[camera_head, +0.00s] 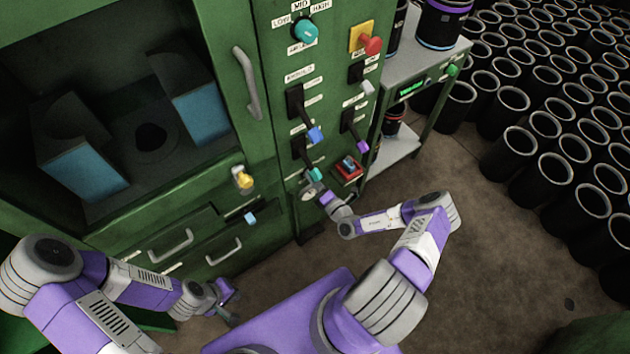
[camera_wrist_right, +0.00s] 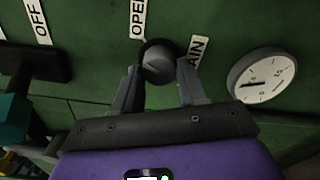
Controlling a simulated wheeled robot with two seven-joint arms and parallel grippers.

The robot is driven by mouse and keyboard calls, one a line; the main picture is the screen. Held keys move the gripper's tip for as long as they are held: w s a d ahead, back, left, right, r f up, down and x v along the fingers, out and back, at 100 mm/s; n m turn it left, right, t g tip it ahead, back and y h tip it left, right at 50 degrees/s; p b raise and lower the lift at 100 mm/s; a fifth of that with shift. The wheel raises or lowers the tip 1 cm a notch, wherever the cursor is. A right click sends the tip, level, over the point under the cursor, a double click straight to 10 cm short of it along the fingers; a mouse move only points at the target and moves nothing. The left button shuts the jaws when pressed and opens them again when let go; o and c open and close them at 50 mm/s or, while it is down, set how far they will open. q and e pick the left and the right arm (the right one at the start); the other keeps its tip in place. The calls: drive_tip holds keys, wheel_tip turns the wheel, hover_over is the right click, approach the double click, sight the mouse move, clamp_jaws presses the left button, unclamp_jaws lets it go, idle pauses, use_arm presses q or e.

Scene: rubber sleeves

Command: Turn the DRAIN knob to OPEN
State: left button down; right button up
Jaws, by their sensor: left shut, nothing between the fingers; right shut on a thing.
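The DRAIN knob (camera_wrist_right: 159,66) is a round grey knob on a dark base, set in the green panel in the right wrist view. A label reading OPEN (camera_wrist_right: 138,18) is at its upper left, and a partly hidden label ending in AIN (camera_wrist_right: 194,52) is at its right. My right gripper (camera_wrist_right: 160,74) is shut on the knob, one finger at each side. In the head view my right gripper (camera_head: 325,196) is at the lower panel and hides the knob. My left gripper (camera_head: 226,300) is shut and empty, low in front of the cabinet drawers.
A white gauge (camera_wrist_right: 262,75) is right of the knob. A lever with a teal grip (camera_head: 314,174) and a red switch box (camera_head: 347,170) are just above my right gripper. A shelf cart (camera_head: 425,62) and many black sleeves (camera_head: 540,185) stand at the right. Floor between is clear.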

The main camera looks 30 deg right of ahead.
drive_tip(key=shift+m, duration=2)
drive_tip(key=o, duration=1.1)
drive_tip(key=shift+c, duration=0.2)
drive_tip(key=s+p, duration=0.1)
drive_tip(key=s, duration=0.6)
drive_tip(key=shift+s+d+p, duration=0.3)
drive_tip(key=shift+p, duration=0.05)
